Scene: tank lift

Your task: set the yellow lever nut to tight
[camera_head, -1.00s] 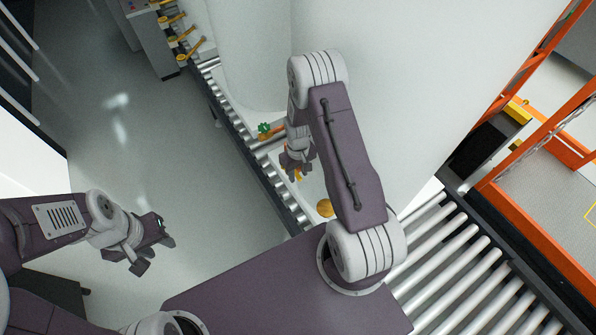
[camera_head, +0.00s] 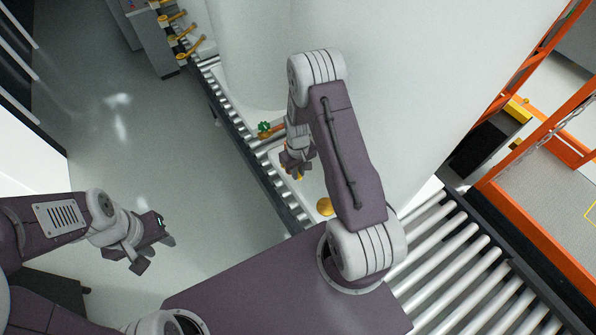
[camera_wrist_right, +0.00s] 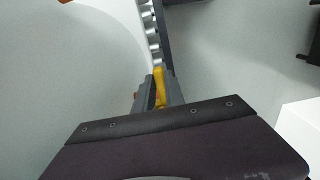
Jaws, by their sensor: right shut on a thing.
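The yellow lever nut (camera_wrist_right: 159,88) shows in the right wrist view as a yellow lever between the jaws of my right gripper (camera_wrist_right: 158,95), which is shut on it. In the head view my right gripper (camera_head: 294,170) is low beside the white tank at the roller conveyor, and only a little yellow of the nut (camera_head: 299,176) shows by its fingers. The lever's far end and the nut's body are mostly hidden. My left gripper (camera_head: 150,255) is open and empty above the floor at the left.
A white tank (camera_head: 420,80) stands over the roller conveyor (camera_head: 245,145). A green-handled valve (camera_head: 264,127) and a round yellow part (camera_head: 325,207) are near its foot. Several yellow levers (camera_head: 188,47) are on a grey cabinet at upper left. An orange frame (camera_head: 535,235) stands right.

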